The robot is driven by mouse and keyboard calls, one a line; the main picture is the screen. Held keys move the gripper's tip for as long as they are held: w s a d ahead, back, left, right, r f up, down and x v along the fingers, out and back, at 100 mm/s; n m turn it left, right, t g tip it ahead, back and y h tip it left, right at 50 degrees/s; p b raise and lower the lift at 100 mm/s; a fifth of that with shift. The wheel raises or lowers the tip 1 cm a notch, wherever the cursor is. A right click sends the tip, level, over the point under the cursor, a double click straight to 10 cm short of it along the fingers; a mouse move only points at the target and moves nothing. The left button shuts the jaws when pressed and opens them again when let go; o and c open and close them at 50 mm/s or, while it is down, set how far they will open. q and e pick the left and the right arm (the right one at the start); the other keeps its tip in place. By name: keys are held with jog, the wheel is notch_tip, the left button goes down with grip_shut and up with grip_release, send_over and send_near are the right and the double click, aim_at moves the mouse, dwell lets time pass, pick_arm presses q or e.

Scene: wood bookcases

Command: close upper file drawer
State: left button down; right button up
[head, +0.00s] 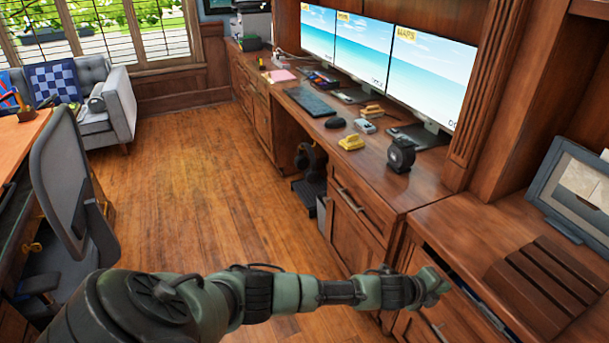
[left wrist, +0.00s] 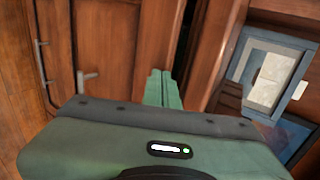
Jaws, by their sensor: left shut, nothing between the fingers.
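The upper file drawer (head: 460,318) is in the wooden cabinet at the lower right of the head view. A dark gap shows along its top edge, so it stands partly open. Its front (left wrist: 108,40) also shows in the left wrist view, with a metal handle (left wrist: 86,80) and the dark gap to its right. My left gripper (head: 438,287) is at the drawer's top edge, its fingers (left wrist: 163,90) shut and empty. I cannot tell whether they touch the drawer. My left arm hides part of the cabinet. My right gripper is in neither view.
The desk (head: 375,178) runs along the right with monitors, a keyboard (head: 310,101) and a black round device (head: 400,155). A picture frame (head: 572,190) and a slatted wooden piece (head: 545,285) are on the cabinet top. An office chair (head: 65,190) stands left; the floor between is clear.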

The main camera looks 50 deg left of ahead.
pick_arm(q)
jog(key=shift+w+d, duration=0.1)
jog(key=shift+w, duration=0.2)
dwell(0.5)
